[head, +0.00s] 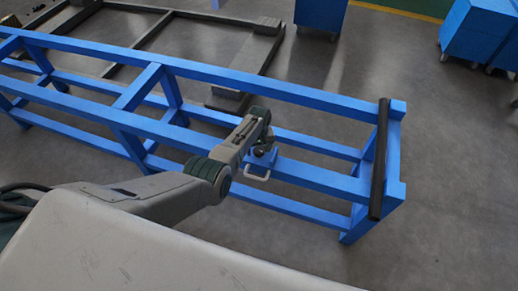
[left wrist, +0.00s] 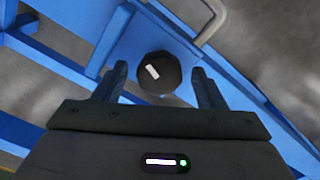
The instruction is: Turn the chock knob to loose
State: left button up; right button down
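The chock knob (left wrist: 158,73) is a round black knob with a white mark on its face, mounted on a blue bracket. In the left wrist view it lies just beyond and between the two fingertips. In the head view the knob (head: 260,151) is small and partly hidden by my left arm. My left gripper (left wrist: 160,82) is open, with a finger on each side of the knob's near part. I cannot tell whether the fingers touch it. The white mark is tilted. My right gripper is not in view.
A light handle loop (head: 257,175) sticks out beside the knob; it also shows in the left wrist view (left wrist: 212,20). Long blue rails (head: 300,175) form the stand around it. A black bar (head: 379,160) lies across its right end. Blue cabinets (head: 480,32) stand far right.

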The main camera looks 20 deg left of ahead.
aim_at(259, 150)
pick_arm(q)
jog(key=shift+r, duration=0.35)
notch_tip(259, 150, up, 10)
dwell(0.4)
dwell(0.4)
